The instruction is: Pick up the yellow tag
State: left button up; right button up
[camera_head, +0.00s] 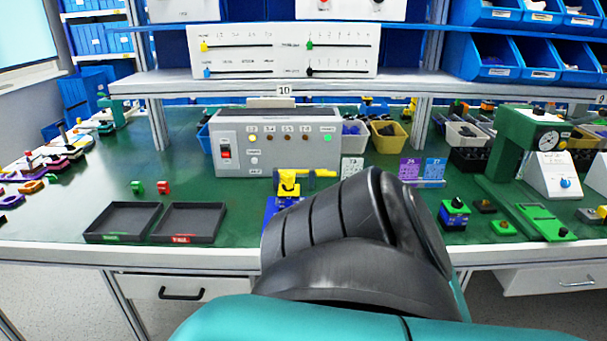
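A yellow piece (289,184) stands upright on a blue fixture (270,206) near the middle of the green table. A yellow bar sticks out to its right, just above my arm. I cannot tell whether either of these is the yellow tag. My own black and teal arm covers the table front to the right of the fixture and hides part of it. Neither gripper shows; a gripper may be hidden behind the arm.
A grey control box (275,145) stands behind the fixture. Two black trays (122,238) lie at the front left, near small green and red blocks (163,187). A green press-like stand (507,150) is on the right. A shelf (160,83) crosses above the table.

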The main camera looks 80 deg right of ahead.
aim_at(286, 180)
jog(key=z, duration=2.45)
